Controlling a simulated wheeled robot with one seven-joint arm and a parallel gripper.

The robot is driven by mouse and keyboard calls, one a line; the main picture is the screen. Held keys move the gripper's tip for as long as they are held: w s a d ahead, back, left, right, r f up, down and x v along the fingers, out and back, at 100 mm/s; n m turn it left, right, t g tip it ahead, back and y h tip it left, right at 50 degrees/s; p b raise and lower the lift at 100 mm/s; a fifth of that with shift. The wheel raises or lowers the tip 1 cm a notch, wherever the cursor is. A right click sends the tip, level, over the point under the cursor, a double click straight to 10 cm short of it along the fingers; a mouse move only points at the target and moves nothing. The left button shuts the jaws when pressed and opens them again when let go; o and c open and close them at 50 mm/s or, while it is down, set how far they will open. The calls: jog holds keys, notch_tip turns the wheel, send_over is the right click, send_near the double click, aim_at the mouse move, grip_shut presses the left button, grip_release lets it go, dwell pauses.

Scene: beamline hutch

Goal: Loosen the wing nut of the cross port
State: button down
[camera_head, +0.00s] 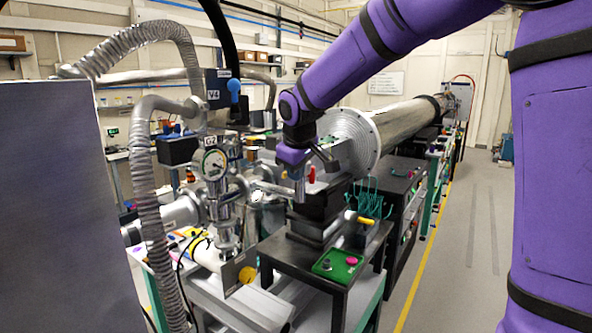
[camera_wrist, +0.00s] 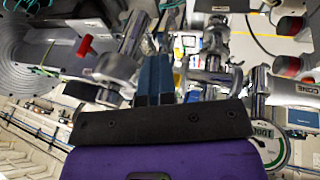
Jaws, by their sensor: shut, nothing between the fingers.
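My gripper (camera_head: 299,192) hangs below my purple arm in the head view, among the steel vacuum fittings to the right of the gauge. In the wrist view its blue fingers (camera_wrist: 154,78) are together, with nothing seen between them. Steel pipe fittings (camera_head: 228,210) with a cross-like shape stand below the round gauge (camera_head: 214,165), left of my gripper. Steel fittings and clamps (camera_wrist: 213,45) also show beyond and beside the fingers in the wrist view. I cannot pick out the wing nut with certainty in either view. Whether the fingers touch any fitting cannot be told.
A red-handled part (camera_wrist: 85,45) is left of the fingers. A ribbed hose (camera_head: 150,190) and a grey panel (camera_head: 60,190) stand left. A large steel tube (camera_head: 405,120) runs behind. Floor is clear at right.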

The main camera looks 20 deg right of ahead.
jog(key=shift+s+a+f, duration=0.1)
jog(key=shift+a+f, duration=0.2)
jog(key=shift+f, duration=0.35)
dwell(0.5)
jog(key=shift+r, duration=0.1)
dwell(1.4)
jog(key=shift+r, duration=0.85)
